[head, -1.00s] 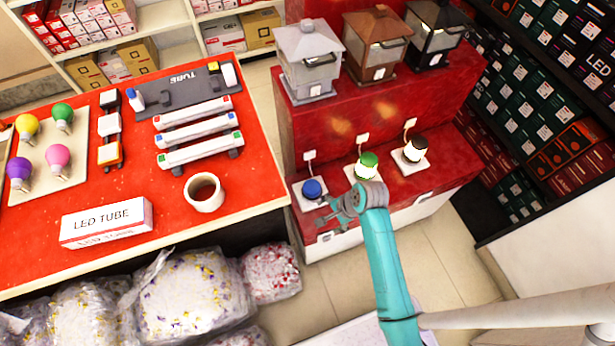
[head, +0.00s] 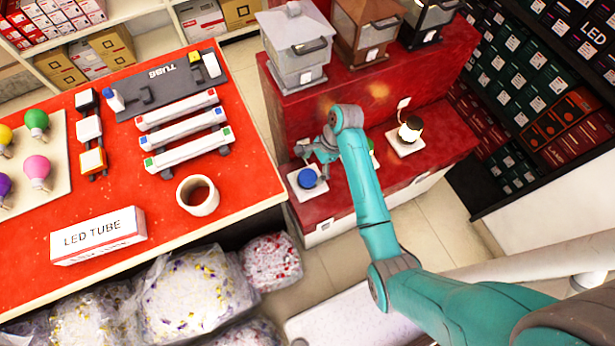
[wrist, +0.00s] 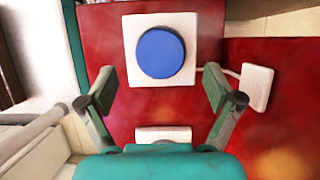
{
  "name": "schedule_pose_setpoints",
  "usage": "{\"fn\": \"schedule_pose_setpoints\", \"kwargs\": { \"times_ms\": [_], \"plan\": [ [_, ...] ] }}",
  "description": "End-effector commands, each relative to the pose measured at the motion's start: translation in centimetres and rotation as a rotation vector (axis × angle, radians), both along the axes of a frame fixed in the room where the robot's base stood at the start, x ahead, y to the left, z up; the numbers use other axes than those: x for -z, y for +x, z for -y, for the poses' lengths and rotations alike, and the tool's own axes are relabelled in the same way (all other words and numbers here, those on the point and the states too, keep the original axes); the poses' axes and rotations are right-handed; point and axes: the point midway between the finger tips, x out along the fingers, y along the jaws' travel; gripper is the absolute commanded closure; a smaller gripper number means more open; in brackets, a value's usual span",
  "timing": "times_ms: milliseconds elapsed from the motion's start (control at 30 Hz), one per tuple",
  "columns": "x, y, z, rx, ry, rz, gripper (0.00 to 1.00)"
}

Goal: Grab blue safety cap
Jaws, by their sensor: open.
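The blue safety cap (head: 307,178) sits on a white square base at the left end of the low red ledge. In the wrist view the blue cap (wrist: 160,52) is a round disc, upper centre, beyond my fingertips. My gripper (wrist: 158,88) is open and empty, with one finger to each side below the cap's base. In the head view my gripper (head: 318,152) is close above and behind the cap, apart from it as far as I can tell.
A green cap is mostly hidden by my arm. The raised red step with lanterns (head: 296,45) rises behind. A red table (head: 110,190) with tubes, bulbs and a mug (head: 197,195) is left.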

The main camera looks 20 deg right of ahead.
Motion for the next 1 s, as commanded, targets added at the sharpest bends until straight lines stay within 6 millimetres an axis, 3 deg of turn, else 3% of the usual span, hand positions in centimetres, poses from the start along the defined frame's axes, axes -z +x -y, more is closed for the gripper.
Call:
{"fn": "schedule_pose_setpoints", "kwargs": {
  "times_ms": [400, 733, 767, 1000],
  "plan": [
    [4.3, 0.0, -1.7, -0.001, 0.000, -0.001, 0.09],
    [5.0, 0.1, -2.0, -0.001, -0.001, 0.001, 0.09],
    [5.0, 0.1, -2.0, -0.001, -0.001, 0.001, 0.12],
    [5.0, 0.1, -2.0, 0.000, -0.001, 0.001, 0.69]
  ]
}}
